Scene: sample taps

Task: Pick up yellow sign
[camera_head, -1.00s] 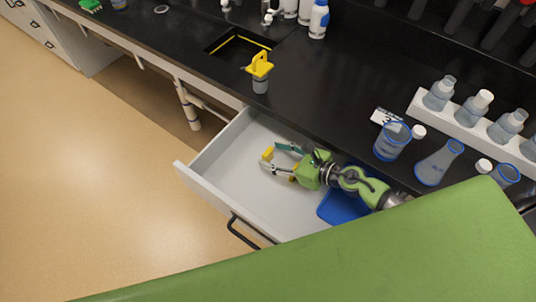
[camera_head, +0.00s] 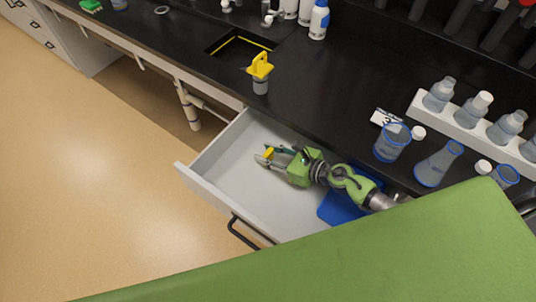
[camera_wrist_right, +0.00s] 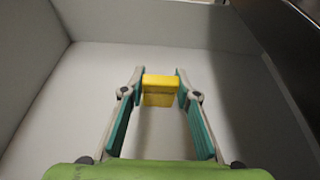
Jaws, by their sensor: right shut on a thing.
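The yellow sign shows as a small yellow block (camera_head: 268,153) inside the open white drawer. It also shows in the right wrist view (camera_wrist_right: 160,90), where its top and front face are visible. My right gripper (camera_head: 267,156) reaches into the drawer from the right and is shut on the sign. In the right wrist view the two teal-padded fingers (camera_wrist_right: 160,92) touch the block's left and right sides near their tips. The block is at or close to the drawer floor; I cannot tell whether it touches it. My left gripper is not in view.
The drawer (camera_head: 188,172) has raised walls around my right gripper. A blue tray (camera_head: 340,208) lies under my right arm. A yellow-topped grey container (camera_head: 260,70) stands on the black counter. Blue-rimmed beakers (camera_head: 391,145) and a white bottle rack (camera_head: 460,115) stand to the right.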

